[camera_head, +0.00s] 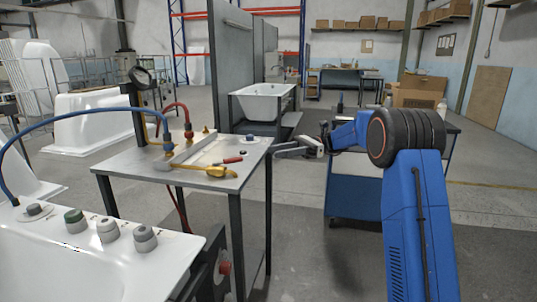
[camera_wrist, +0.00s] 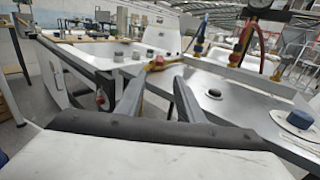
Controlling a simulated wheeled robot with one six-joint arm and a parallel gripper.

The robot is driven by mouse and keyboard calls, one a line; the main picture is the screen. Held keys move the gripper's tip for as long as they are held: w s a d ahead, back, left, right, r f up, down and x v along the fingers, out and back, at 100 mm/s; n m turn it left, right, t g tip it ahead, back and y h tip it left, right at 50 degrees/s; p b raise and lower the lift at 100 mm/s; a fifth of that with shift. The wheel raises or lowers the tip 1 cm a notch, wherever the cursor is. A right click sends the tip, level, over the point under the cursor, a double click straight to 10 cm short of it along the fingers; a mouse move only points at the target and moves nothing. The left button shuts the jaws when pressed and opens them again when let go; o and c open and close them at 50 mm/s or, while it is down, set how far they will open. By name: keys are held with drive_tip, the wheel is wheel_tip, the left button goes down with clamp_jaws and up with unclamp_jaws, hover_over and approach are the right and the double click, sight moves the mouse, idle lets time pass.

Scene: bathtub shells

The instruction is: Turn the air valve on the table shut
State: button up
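A grey metal table (camera_head: 140,163) stands left of centre. The fittings also show at the top right of the wrist view (camera_wrist: 236,52). A small blue-topped piece (camera_head: 249,138) sits near the table's right edge and shows in the wrist view (camera_wrist: 299,120). My gripper (camera_head: 279,151) is just right of the table, apart from the fittings. Its two fingers (camera_wrist: 158,84) are parted and empty.
A white tub with several knobs (camera_head: 107,229) stands at front left. A blue cart (camera_head: 352,190) stands behind my arm.

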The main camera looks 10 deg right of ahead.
drive_tip(key=shift+w+d, duration=0.1)
drive_tip(key=shift+d, duration=0.35)
